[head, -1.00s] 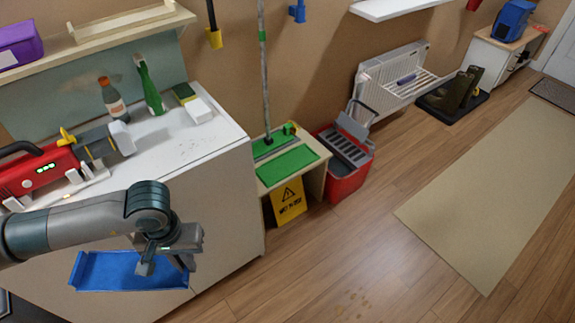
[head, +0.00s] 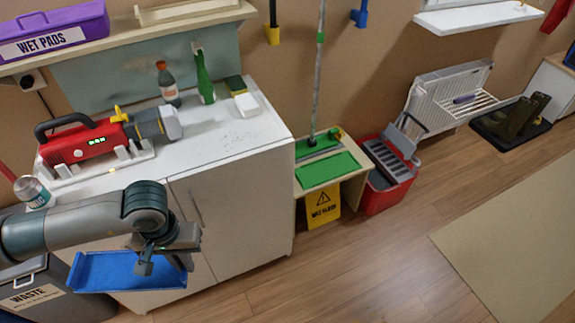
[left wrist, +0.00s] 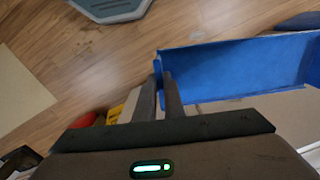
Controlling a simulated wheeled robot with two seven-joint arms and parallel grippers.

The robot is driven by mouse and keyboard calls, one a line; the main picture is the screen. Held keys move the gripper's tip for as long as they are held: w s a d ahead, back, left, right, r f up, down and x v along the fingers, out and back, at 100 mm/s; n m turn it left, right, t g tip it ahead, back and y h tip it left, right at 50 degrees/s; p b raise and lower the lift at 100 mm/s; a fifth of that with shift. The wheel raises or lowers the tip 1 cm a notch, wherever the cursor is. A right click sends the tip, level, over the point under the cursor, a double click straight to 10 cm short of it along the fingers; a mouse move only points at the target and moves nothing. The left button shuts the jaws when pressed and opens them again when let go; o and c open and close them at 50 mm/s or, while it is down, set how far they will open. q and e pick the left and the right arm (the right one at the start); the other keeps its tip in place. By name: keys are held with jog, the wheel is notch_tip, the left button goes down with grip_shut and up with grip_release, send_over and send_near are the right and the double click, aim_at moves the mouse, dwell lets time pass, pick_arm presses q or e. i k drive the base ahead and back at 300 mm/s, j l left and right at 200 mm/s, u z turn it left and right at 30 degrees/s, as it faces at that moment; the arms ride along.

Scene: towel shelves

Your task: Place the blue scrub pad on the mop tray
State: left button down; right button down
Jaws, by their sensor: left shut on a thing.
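My left gripper (head: 168,262) is shut on the edge of a blue tray-like piece (head: 112,272) with raised sides, held out in front of the white cabinet. The left wrist view shows this blue piece (left wrist: 230,72) too, its near corner between the fingers (left wrist: 163,92). I cannot make out a separate blue scrub pad in or on it. A green tray-like surface (head: 328,170) lies on a low stand by the wall, with a mop (head: 317,75) upright at its back edge. Whether this is the mop tray I cannot tell. My right gripper is not in view.
The white cabinet (head: 235,200) bears a red tool, bottles and a sponge. A yellow wet-floor sign (head: 322,206) fronts the low stand; a red mop bucket (head: 385,190) is to its right. A waste bin (head: 40,290) stands lower left. Wood floor (head: 400,265) is clear ahead.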

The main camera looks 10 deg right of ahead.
aim_at(328, 169)
jog(key=i+l+u, duration=0.2)
jog(key=l, duration=0.15)
jog(key=l+u, duration=0.15)
jog(key=l, duration=0.2)
jog(key=i+l+u, duration=0.2)
jog(key=l, duration=0.15)
jog(key=i+l+u, duration=0.1)
jog(key=l, duration=0.8)
jog(key=l+u, duration=0.15)
jog(key=l, duration=0.8)
jog(key=i+l, duration=0.1)
jog(key=l, duration=0.55)
jog(key=i+l, duration=0.1)
jog(key=l, duration=1.15)
jog(key=i, duration=0.05)
